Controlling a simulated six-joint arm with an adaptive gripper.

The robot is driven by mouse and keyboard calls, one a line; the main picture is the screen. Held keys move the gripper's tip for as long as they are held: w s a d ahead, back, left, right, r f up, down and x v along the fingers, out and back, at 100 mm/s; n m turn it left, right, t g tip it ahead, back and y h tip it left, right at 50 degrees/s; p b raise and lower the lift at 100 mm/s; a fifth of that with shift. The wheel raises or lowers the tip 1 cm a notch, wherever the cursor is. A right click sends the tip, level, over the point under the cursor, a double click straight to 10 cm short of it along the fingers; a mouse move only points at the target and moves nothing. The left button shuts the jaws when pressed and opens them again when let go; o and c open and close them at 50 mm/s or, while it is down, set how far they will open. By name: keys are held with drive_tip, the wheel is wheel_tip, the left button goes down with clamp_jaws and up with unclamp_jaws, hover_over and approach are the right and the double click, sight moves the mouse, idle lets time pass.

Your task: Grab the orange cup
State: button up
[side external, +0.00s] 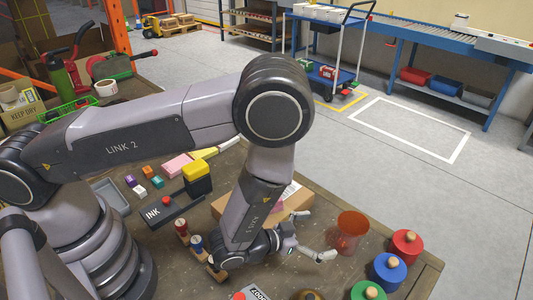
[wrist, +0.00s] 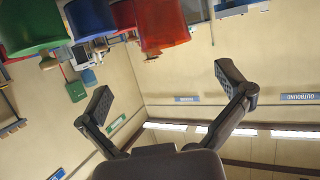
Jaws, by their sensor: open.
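The orange cup (side external: 352,226) is translucent and stands upright near the right part of the table. My gripper (side external: 318,235) is low over the table just left of the cup, its two fingers spread and pointing toward it. Nothing shows between the fingers. The wrist view looks upside down. There the cup appears as an orange-red shape (wrist: 162,28) at the top, beyond my open fingertips (wrist: 165,88). It is not between the fingers.
Red (side external: 406,246), blue (side external: 388,273) and green (side external: 368,292) lidded canisters stand right of and nearer than the cup. A cardboard box (side external: 297,201) lies behind my gripper. Small stamps (side external: 196,246) and an ink box (side external: 172,209) are left of it. The table's right edge is close.

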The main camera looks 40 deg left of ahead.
approach(363, 224)
drive_tip(key=shift+w+d+f, duration=0.1)
drive_tip(key=shift+w+d, duration=0.5)
drive_tip(key=shift+d, duration=0.05)
drive_tip(key=x, duration=0.5)
drive_tip(key=shift+w+a+f, duration=0.2)
drive_tip(key=shift+a, duration=0.1)
drive_tip(key=c, duration=1.1)
